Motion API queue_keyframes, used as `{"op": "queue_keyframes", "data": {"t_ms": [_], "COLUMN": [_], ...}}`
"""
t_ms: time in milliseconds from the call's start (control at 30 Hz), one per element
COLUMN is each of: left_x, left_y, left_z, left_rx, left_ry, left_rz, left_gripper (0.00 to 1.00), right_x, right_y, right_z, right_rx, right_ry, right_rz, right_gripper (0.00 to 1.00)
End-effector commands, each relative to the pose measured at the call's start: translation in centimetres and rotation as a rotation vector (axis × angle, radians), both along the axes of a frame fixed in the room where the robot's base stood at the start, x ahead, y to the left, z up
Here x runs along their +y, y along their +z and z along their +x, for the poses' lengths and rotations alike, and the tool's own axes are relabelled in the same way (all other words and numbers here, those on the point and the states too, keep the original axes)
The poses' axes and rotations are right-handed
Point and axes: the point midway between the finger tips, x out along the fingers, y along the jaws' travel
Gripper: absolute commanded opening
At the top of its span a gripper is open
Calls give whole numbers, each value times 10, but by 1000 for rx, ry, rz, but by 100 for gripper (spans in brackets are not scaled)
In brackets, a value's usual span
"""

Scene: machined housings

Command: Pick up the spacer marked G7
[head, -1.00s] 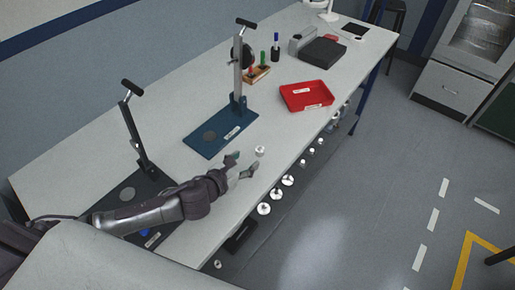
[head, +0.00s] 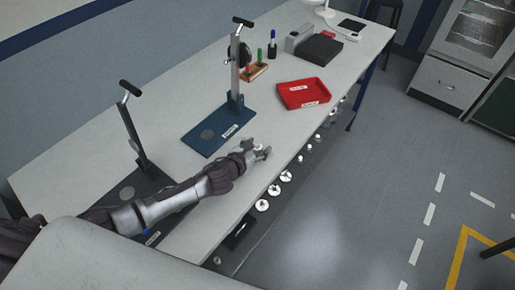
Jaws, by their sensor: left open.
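A small white spacer (head: 258,148) sits on the pale bench, near its front edge. Its marking is too small to read. My left gripper (head: 258,151) is open, with its two fingers at the spacer and the spacer showing between them. I cannot tell whether the fingers touch it. The fingers hide part of it. My right gripper is not in view.
A blue-based press stand (head: 207,134) is just left of my left gripper, and a dark-based stand (head: 142,186) is nearer. A red tray (head: 303,94) lies beyond. Several white round parts (head: 274,190) lie below the bench's front edge.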

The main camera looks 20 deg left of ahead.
Motion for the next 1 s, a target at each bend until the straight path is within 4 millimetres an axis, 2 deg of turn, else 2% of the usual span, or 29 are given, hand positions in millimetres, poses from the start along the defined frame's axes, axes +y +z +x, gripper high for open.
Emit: {"op": "queue_keyframes", "data": {"t_ms": [33,300,400,767,867,1000], "left_x": [0,0,0,0,0,0], "left_y": [0,0,0,7,17,43], "left_z": [0,0,-1,0,1,1], "left_rx": [0,1,1,-2,-3,-6], "left_ry": [0,0,0,0,-1,-3], "left_rz": [0,-1,-1,0,1,0], "left_gripper": [58,13,0,0,0,0], "right_x": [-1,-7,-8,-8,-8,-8], "right_y": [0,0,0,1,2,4], "right_z": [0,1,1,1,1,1], "right_rx": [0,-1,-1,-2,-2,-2], "right_ry": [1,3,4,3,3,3], "right_rz": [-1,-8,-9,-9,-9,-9], "right_gripper": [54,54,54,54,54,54]}}
